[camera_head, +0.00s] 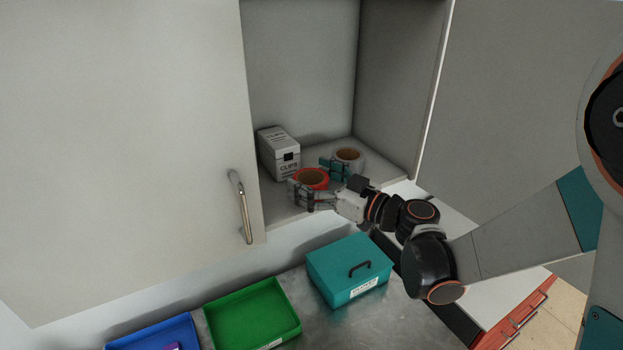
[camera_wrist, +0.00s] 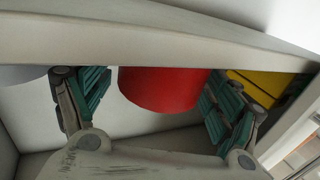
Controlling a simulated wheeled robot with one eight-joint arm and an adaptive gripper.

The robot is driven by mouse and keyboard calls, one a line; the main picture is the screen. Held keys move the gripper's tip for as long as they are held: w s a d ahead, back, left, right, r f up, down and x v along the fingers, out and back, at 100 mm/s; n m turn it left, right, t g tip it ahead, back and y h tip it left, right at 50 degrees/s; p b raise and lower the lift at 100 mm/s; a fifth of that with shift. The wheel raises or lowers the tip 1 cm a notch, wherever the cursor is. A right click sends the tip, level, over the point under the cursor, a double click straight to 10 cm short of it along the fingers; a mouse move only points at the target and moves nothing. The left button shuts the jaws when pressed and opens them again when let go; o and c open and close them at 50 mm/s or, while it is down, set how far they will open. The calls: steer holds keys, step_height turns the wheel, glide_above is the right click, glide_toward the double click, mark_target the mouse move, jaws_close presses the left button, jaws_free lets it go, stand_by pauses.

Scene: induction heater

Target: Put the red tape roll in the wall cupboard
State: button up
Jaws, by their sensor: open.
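The red tape roll (camera_head: 311,179) has a brown core and sits flat on the floor of the open wall cupboard (camera_head: 305,75), near its front edge. In the wrist view the red roll (camera_wrist: 165,88) shows as a red curved side between the fingers. My gripper (camera_head: 308,176) reaches in from the right, with one finger on either side of the roll. My gripper (camera_wrist: 155,98) is open in the wrist view. A gap shows beside the left finger; contact at the right finger is unclear.
A grey tape roll (camera_head: 348,157) stands behind and right of my gripper. A white clips box (camera_head: 279,152) stands to the left. The cupboard door (camera_head: 130,130) with a handle is at left. Below are a teal box (camera_head: 345,268), a green tray (camera_head: 250,312) and a blue tray (camera_head: 155,335).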

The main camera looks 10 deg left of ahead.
steer(key=shift+r, duration=0.1)
steer(key=b+v, duration=0.2)
steer(key=v, duration=1)
steer(key=shift+s, duration=0.15)
steer(key=s+d+f+m+h, duration=0.2)
steer(key=s+d+m+h, duration=0.4)
steer(key=s+d+h, duration=0.2)
steer(key=s+d+f+m+g+h, duration=0.1)
steer(key=s+d+f+m+h, duration=0.2)
steer(key=s+d+m+h, duration=0.3)
steer(key=s+d+h, duration=0.1)
steer(key=s+d, duration=0.2)
steer(key=d, duration=0.1)
steer(key=shift+s+f+g+h, duration=0.2)
steer(key=shift+g+h, duration=0.1)
steer(key=shift+h, duration=0.1)
steer(key=shift+d, duration=0.1)
